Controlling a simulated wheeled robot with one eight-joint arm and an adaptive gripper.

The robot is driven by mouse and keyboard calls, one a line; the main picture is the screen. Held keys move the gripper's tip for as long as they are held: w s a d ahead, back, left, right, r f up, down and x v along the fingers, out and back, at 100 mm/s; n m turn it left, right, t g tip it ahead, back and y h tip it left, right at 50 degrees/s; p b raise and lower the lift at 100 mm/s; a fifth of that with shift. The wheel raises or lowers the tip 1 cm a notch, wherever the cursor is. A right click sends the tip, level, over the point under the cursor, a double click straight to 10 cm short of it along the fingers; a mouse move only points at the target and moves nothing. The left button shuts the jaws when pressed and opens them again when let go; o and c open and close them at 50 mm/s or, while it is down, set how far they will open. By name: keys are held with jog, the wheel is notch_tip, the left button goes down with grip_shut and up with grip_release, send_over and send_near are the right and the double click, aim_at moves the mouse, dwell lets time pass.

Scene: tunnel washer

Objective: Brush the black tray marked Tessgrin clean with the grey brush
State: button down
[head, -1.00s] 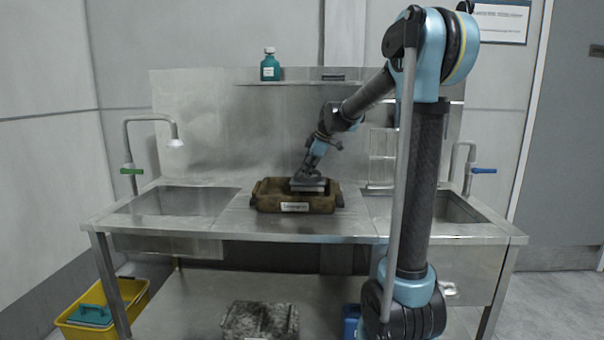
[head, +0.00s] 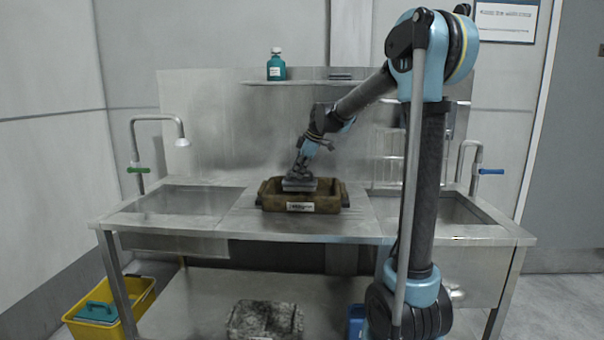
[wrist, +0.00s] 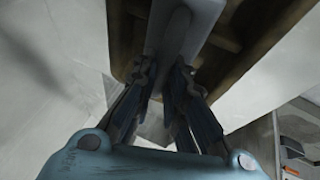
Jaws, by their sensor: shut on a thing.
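A tray (head: 272,203) with a white label on its front stands on the middle of the steel counter. It looks brown and dirty rather than black, and the label is too small to read surely. My gripper (head: 302,170) is shut on the grey brush (head: 299,185), which is over the tray's inside, left of its middle. In the wrist view the gripper (wrist: 163,78) holds the brush's pale grey body (wrist: 187,22), with the brown tray (wrist: 232,75) beyond it. The bristles and their contact with the tray floor are hidden.
Sinks with taps lie left (head: 190,200) and right (head: 435,207) of the tray. A teal bottle (head: 276,68) stands on the back shelf. A dirty dark grey block-shaped thing (head: 264,318) is on the lower shelf. A yellow bin (head: 140,303) stands on the floor at left.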

jog(key=shift+a, duration=1.8)
jog(key=shift+s+d, duration=0.15)
jog(key=shift+d, duration=4.4)
jog(key=shift+w+a, duration=0.2)
jog(key=shift+a, duration=4.4)
jog(key=shift+s+d, duration=0.2)
jog(key=shift+d, duration=4.35)
jog(key=shift+w+a, duration=0.2)
jog(key=shift+a, duration=4.3)
jog(key=shift+d, duration=2.3)
